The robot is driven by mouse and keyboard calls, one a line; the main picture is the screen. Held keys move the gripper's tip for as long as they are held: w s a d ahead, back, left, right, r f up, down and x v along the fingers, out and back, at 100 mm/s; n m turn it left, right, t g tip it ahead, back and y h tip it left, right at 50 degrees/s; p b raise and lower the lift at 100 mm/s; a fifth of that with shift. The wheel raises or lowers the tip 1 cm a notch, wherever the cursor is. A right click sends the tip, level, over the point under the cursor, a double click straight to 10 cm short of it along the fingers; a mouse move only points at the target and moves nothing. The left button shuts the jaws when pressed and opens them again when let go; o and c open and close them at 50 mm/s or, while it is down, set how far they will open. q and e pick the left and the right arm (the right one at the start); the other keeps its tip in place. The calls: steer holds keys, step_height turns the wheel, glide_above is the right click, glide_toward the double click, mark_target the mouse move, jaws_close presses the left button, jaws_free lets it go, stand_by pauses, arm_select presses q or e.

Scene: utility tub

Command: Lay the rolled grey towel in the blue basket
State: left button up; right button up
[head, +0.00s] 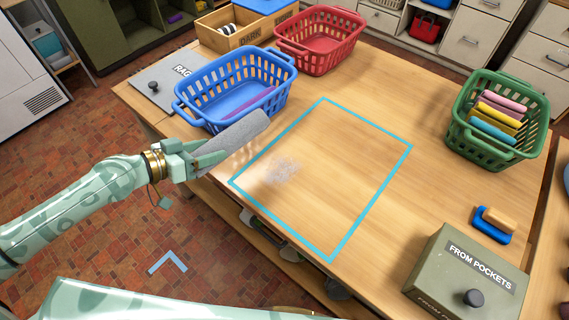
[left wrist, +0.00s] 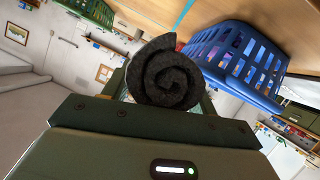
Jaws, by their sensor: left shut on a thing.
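The rolled grey towel (head: 230,140) is gripped by my left gripper (head: 182,161) and held up just in front of the blue basket. In the left wrist view the towel (left wrist: 166,74) shows its spiral end. The blue basket (head: 210,97) stands on the table's left side, with a purple item (head: 250,102) inside. In the left wrist view the basket (left wrist: 240,62) is to the right of the towel. The towel covers part of the basket's near lower edge in the head view; whether they touch I cannot tell. My right gripper is not in view.
A red basket (head: 322,40) stands behind the blue one. A green basket (head: 460,124) at right holds several rolled towels. A teal taped outline (head: 372,204) marks mostly bare table. A grey-green box (head: 440,276) and a brush (head: 492,224) are at the front right.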

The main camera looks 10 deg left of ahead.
arm_select(q)
steer(key=shift+w, duration=0.15)
steer(key=shift+r, duration=0.1)
steer(key=w+d+f, duration=0.1)
steer(key=d+f, duration=0.1)
steer(key=d, duration=0.2)
steer(key=w+d+f, duration=0.2)
steer(key=d+f, duration=0.1)
steer(key=w+d+f, duration=0.1)
steer(key=d+f, duration=0.2)
steer(key=d, duration=0.1)
steer(key=shift+w+d+f+p, duration=0.2)
steer(key=shift+w+d+p, duration=0.1)
steer(key=shift+w+p, duration=0.1)
steer(key=shift+w+d+f, duration=0.2)
steer(key=shift+d+f, duration=0.15)
steer(key=shift+f, duration=0.15)
steer(key=f+b, duration=0.2)
steer(key=f, duration=0.1)
steer(key=shift+w+d+f, duration=0.1)
steer(key=shift+d+f, duration=0.1)
steer(key=shift+d, duration=0.15)
steer(key=o, duration=1.2)
steer(key=shift+a, duration=0.1)
steer(key=shift+c, duration=0.2)
